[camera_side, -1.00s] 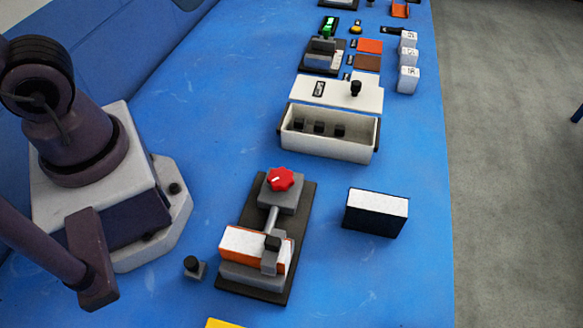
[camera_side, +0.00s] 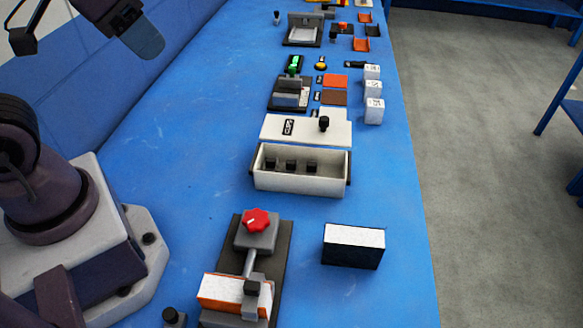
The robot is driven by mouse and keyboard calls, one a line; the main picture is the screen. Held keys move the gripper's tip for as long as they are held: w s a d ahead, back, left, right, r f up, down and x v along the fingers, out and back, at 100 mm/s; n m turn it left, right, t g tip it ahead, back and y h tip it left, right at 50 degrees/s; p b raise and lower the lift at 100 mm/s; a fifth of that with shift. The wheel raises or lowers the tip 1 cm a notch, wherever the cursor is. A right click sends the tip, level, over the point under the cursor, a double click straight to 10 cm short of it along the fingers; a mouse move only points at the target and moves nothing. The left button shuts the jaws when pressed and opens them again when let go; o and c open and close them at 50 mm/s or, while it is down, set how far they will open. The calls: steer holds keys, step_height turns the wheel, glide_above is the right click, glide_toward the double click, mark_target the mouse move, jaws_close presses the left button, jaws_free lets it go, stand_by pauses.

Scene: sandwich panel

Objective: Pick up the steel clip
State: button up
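No part is clearly marked as the steel clip. Several small dark pieces (camera_side: 291,165) stand in a row in the open cream box (camera_side: 300,187), whose flat cream lid (camera_side: 300,130) lies just behind it. The lid has a black knob and a dark label, too small to read surely. A dark part with a blunt grey-blue tip (camera_side: 148,38) hangs at the top left and may be my gripper. It is well away from the box, and its fingers cannot be made out.
In front, a dark fixture (camera_side: 278,240) with a red knob (camera_side: 256,220) holds an orange-and-white block (camera_side: 235,290) under a grey clamp. A white-topped black block (camera_side: 354,246) stands to its right. White cubes (camera_side: 374,110) line the right side. Blue table is bare between them.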

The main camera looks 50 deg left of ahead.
steer(key=n+g, duration=0.6)
steer(key=n, duration=0.3)
glide_above(291, 161)
step_height(291, 161, down, 21)
step_height(291, 161, down, 12)
jaws_close()
